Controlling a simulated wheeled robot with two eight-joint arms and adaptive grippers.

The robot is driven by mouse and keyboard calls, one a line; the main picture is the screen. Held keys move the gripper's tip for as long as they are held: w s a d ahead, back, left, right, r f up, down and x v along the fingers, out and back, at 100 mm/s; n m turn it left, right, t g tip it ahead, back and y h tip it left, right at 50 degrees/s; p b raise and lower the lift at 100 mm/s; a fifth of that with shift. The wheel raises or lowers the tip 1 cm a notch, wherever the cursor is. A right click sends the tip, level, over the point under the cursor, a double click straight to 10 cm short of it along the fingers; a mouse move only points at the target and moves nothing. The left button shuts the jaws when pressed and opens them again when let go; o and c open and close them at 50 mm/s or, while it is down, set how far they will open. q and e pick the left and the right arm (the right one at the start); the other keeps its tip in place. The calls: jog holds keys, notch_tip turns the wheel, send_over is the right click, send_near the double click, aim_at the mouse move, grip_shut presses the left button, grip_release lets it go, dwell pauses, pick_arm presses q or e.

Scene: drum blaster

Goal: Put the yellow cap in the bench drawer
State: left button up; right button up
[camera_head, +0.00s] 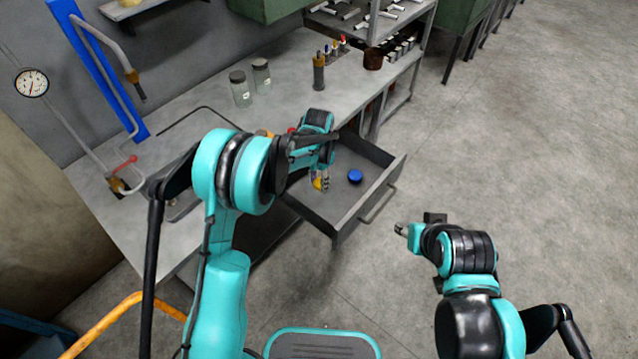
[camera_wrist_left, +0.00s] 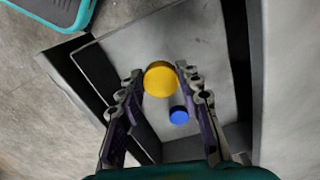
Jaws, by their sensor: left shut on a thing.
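The yellow cap (camera_head: 319,184) is in the grip of my left gripper (camera_head: 320,182), over the open bench drawer (camera_head: 352,222). In the left wrist view the yellow cap (camera_wrist_left: 159,79) sits between the two fingertips (camera_wrist_left: 159,74), with the drawer floor (camera_wrist_left: 212,62) behind it. The gap between cap and floor cannot be judged exactly. My right gripper (camera_head: 406,230) is at the lower right, away from the drawer; its finger opening is too small to tell.
A blue cap (camera_head: 354,176) lies in the drawer, and shows in the left wrist view (camera_wrist_left: 179,115). On the bench (camera_head: 285,95) stand two glass jars (camera_head: 250,82) and a brown holder (camera_head: 319,72) behind the drawer. Floor right of the drawer is clear.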

pick_arm(q)
jog(key=w+d+f+m, duration=0.3)
jog(key=d+f, duration=0.1)
jog(key=b, duration=0.3)
send_over(331, 202)
notch_tip(331, 202, down, 4)
jog(key=shift+s+r, duration=0.1)
jog(key=shift+r, duration=0.05)
jog(key=shift+f+b, duration=0.7)
jog(key=shift+f, duration=1.8)
jog(key=shift+f, duration=0.2)
jog(key=o, duration=0.8)
